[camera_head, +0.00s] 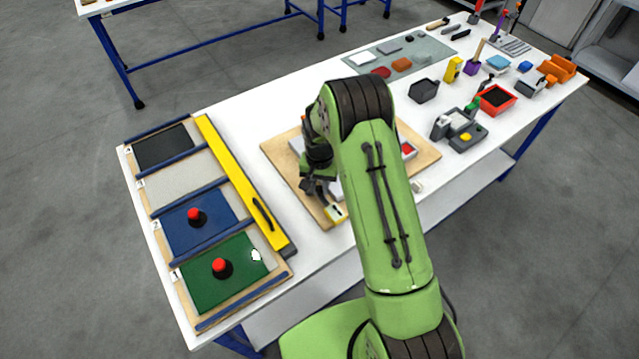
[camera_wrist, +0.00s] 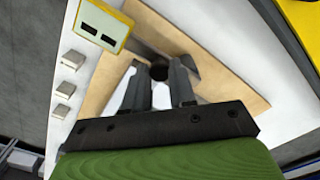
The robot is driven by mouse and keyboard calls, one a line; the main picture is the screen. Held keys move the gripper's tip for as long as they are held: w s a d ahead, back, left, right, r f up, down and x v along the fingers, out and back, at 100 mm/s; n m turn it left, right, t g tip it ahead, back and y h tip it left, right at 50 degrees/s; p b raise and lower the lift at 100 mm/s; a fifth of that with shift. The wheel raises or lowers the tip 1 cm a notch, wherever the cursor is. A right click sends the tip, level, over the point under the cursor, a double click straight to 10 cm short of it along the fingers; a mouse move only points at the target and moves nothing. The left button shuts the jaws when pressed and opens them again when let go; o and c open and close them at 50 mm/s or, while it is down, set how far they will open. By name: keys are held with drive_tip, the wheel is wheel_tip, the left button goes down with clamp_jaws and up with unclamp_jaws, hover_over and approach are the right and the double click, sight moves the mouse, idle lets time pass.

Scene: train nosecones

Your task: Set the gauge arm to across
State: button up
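The gauge arm is not clearly made out; my own arm covers much of the wooden board (camera_head: 281,150) in the head view. My gripper (camera_head: 318,192) is low over the board, near a yellow-rimmed block with a pale face (camera_head: 336,212). In the wrist view the two fingers of my gripper (camera_wrist: 160,75) point down at the board (camera_wrist: 105,85), some way apart. A dark round thing (camera_wrist: 159,72) shows between the fingertips; whether they touch it is unclear. A grey flat piece lies just beyond them. The block with two dark slots (camera_wrist: 103,26) stands at the upper left.
Left of the board is a rack with a green plate (camera_head: 215,285) and a blue plate (camera_head: 188,232), each with a red knob, and a yellow bar (camera_head: 235,178). A red-rimmed tray (camera_head: 496,100) and several small items fill the right. White tabletop is clear between rack and board.

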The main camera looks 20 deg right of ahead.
clamp_jaws()
drive_tip(key=w+d+n+b, duration=0.1)
drive_tip(key=n+b, duration=0.1)
drive_tip(key=n, duration=0.2)
drive_tip(key=w+d+n+b, duration=0.1)
drive_tip(key=w+n, duration=0.1)
drive_tip(key=n, duration=0.2)
drive_tip(key=w+d+n+b, duration=0.1)
drive_tip(key=n+b, duration=0.1)
drive_tip(key=n, duration=0.3)
drive_tip(key=shift+w+d+b, duration=0.35)
drive_tip(key=shift+w+d, duration=0.05)
drive_tip(key=shift+w+a+r+n, duration=0.1)
drive_tip(key=shift+w+n, duration=0.5)
drive_tip(key=shift+n, duration=0.65)
drive_tip(key=shift+w+a+n, duration=0.1)
drive_tip(key=shift+w+n, duration=0.45)
drive_tip(key=shift+n, duration=0.7)
drive_tip(key=shift+b, duration=0.3)
drive_tip(key=o, duration=0.6)
unclamp_jaws()
drive_tip(key=shift+c, duration=0.2)
